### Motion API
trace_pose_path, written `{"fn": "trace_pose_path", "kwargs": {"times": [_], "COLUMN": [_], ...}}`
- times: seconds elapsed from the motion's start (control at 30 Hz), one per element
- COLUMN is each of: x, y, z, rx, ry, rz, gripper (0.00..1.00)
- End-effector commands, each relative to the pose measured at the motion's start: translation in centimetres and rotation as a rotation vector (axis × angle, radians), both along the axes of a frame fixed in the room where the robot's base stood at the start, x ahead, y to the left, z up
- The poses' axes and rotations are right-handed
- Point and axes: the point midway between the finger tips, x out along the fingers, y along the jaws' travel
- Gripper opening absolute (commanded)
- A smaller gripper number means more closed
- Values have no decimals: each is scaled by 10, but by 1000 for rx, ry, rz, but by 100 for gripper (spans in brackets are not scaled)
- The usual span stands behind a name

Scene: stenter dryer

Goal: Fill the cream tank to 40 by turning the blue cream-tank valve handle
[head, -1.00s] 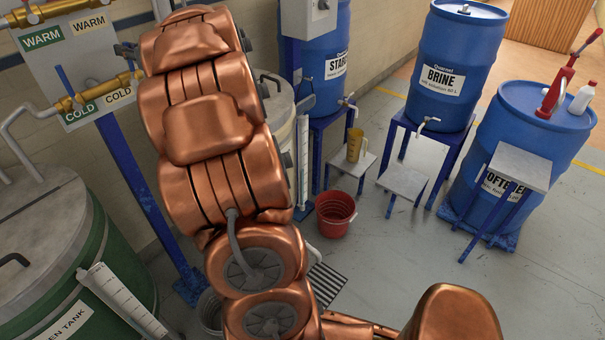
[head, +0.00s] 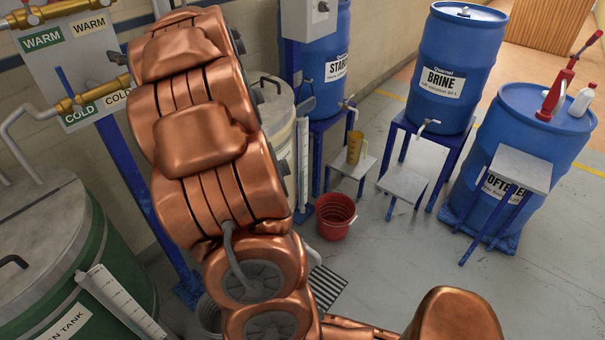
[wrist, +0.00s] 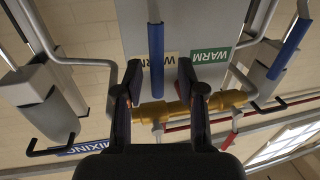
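In the wrist view a blue bar handle (wrist: 156,50) hangs in front of the panel by the cream WARM label (wrist: 171,60). My gripper (wrist: 159,78) is open, one finger on each side of this handle, with visible gaps. I cannot tell the depth between them. A brass valve body (wrist: 180,110) lies behind the fingers. In the head view the cream tank (head: 278,112) stands behind my arm, largely hidden, with a pale level gauge (head: 302,160) beside it; its reading is not legible. My gripper and the cream valve handle are hidden there.
The valve panel (head: 62,60) stands on a blue post at left. Another blue handle (head: 68,84) is by the green COLD label. The green tank (head: 85,245) is at lower left. A red bucket (head: 335,217) and blue drums (head: 448,70) stand right of my arm.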

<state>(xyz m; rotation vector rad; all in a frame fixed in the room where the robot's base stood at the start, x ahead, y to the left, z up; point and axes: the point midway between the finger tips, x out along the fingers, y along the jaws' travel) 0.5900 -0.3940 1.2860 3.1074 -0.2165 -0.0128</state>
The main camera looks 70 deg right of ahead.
Motion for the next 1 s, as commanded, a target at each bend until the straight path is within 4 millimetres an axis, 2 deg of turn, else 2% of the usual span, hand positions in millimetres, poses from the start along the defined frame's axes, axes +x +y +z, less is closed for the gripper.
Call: {"fn": "trace_pose_path", "kwargs": {"times": [0.7,1.0], "x": [-68,-73], "y": [9,11], "z": [2,1], "rx": [1,0], "ry": [2,-1], "rz": [-2,0], "gripper": [39,39]}}
